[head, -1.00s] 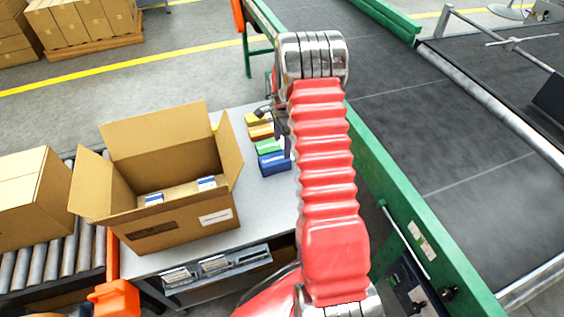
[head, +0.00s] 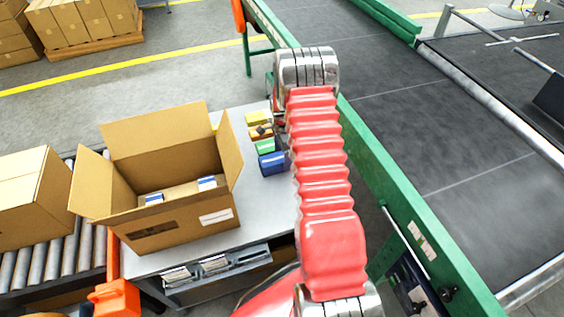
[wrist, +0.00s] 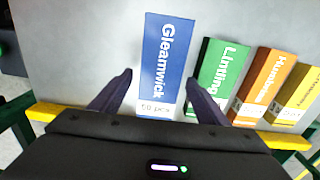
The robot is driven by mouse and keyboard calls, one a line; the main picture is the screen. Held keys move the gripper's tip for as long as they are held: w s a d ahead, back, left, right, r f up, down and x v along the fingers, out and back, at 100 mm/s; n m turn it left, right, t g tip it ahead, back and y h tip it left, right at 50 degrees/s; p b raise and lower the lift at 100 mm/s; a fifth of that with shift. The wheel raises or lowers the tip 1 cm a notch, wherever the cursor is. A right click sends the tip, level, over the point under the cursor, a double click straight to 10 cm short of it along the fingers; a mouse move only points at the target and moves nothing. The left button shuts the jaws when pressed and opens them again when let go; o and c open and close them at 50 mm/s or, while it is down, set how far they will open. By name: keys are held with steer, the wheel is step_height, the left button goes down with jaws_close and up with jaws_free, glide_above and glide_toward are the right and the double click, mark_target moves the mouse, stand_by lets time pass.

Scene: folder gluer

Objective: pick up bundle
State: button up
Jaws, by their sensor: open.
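A blue bundle labelled Gleamwick (wrist: 165,60) lies on the grey table, and it shows in the head view (head: 270,164). A green bundle (wrist: 219,75), an orange bundle (wrist: 262,87) and a yellow bundle (wrist: 298,97) lie in a row to its right in the wrist view. My gripper (wrist: 158,100) is open, its dark fingers on either side of the blue bundle's near end, with nothing held. I cannot tell how far above the table the fingertips are. In the head view my arm partly hides the gripper.
An open cardboard box (head: 185,229) with a few white-and-blue packs inside stands on the table (head: 265,210), left of the bundles. A closed box (head: 25,200) sits on rollers at the left. A green-framed conveyor (head: 430,130) runs along the right.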

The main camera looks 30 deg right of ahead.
step_height(320, 180, down, 2)
steer(key=shift+f, duration=0.1)
stand_by(0.5)
steer(key=c, duration=1.4)
